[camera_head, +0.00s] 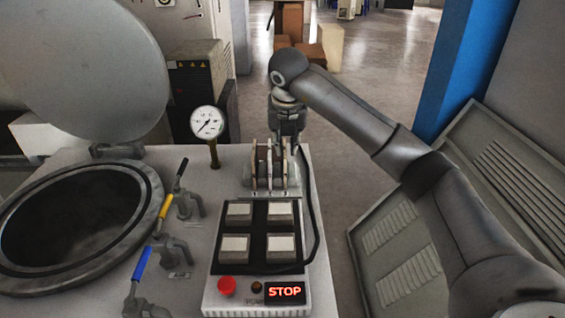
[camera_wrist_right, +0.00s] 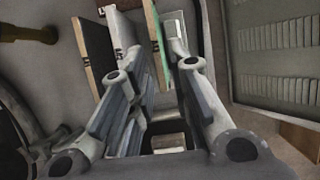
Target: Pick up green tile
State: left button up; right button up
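A small rack of upright tiles (camera_head: 256,172) stands at the back of the test device in the head view. My right gripper (camera_head: 281,148) points down over this rack. In the right wrist view its two fingers (camera_wrist_right: 147,60) are apart, with a gap between them. A thin green edge, apparently the green tile (camera_wrist_right: 184,78), shows close beside the right finger's inner side. A tan-edged tile (camera_wrist_right: 154,32) stands between the fingers, and another tan-edged tile (camera_wrist_right: 90,52) is left of the left finger. Contact with the green tile cannot be told. My left gripper is not in view.
The device has a black plate (camera_head: 258,228) with several pale square pads, a red button (camera_head: 226,286) and a lit STOP sign (camera_head: 285,291). A pressure gauge (camera_head: 208,122), coloured-handle valves and an open round vessel (camera_head: 150,210) are to the left.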

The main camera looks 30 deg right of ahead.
aim_at(285, 150)
jog(key=shift+w+d+f, duration=0.1)
jog(key=shift+w+f, duration=0.05)
jog(key=shift+f, duration=0.5)
jog(key=shift+w+d+f, duration=0.1)
jog(key=shift+w+f, duration=0.25)
jog(key=shift+f, duration=0.25)
jog(key=b+x, duration=0.1)
jog(key=x, duration=0.3)
jog(key=shift+w+f, duration=0.25)
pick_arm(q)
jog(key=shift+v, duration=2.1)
pick_arm(e)
grip_shut()
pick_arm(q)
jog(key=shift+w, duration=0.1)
